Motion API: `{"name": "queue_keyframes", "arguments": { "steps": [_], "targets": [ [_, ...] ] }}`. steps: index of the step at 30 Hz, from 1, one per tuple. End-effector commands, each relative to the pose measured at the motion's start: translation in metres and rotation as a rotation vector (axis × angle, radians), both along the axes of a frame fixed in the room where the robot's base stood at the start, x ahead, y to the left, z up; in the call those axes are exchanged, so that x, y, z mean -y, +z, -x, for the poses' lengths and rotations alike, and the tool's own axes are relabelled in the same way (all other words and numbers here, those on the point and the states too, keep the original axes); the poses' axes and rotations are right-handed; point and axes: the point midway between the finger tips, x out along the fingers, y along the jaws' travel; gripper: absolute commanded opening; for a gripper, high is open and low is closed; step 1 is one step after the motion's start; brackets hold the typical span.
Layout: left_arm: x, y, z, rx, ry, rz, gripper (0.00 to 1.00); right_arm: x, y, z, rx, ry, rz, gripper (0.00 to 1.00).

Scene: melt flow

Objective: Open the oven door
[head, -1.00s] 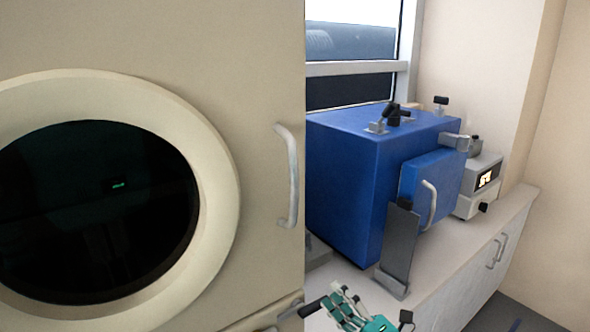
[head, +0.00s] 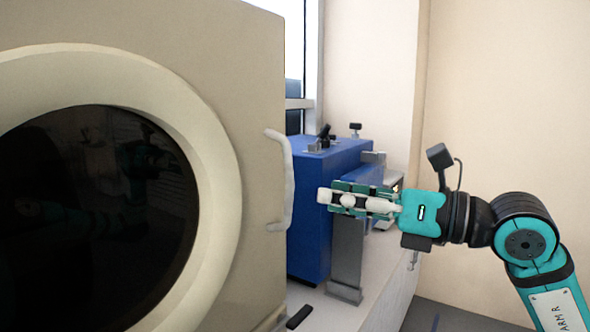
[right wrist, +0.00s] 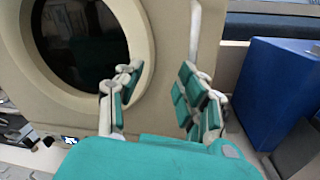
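The oven (head: 235,50) is a large beige unit filling the left of the head view, with a round dark window in a thick cream ring. Its front looks closed. A pale vertical bar handle (head: 289,180) sits near its right edge. My right gripper (head: 325,197) points left towards the handle, just right of it in the head view, apart from it. In the right wrist view, its two teal and white fingers (right wrist: 160,78) are spread with nothing held. There the handle (right wrist: 195,28) rises beyond the right finger, which hides its lower part. My left gripper is out of view.
A blue box-shaped machine (head: 308,215) stands on the counter (head: 345,310) right of the oven, behind my right gripper. A grey upright plate (head: 347,255) stands before it. A window is behind, and a bare wall (head: 500,90) is at the right.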

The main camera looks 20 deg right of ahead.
Motion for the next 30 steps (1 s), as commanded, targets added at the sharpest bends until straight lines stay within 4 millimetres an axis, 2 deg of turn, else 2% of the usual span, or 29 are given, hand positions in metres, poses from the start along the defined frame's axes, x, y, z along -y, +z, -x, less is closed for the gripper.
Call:
{"name": "queue_keyframes", "arguments": {
  "steps": [3,6,11,16,30],
  "targets": [
    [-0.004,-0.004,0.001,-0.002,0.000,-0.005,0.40,0.015,0.018,0.019,0.098,-0.150,0.162,0.38],
    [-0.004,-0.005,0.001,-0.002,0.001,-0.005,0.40,0.027,0.028,0.028,0.144,-0.251,0.236,0.38],
    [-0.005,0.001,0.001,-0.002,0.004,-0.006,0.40,0.031,0.035,0.027,0.165,-0.306,0.267,0.38],
    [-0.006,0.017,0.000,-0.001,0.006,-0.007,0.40,0.018,0.038,0.003,0.163,-0.298,0.265,0.38],
    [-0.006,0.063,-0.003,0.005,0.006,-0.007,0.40,-0.027,0.037,-0.088,0.160,-0.298,0.263,0.38]
  ]
}}
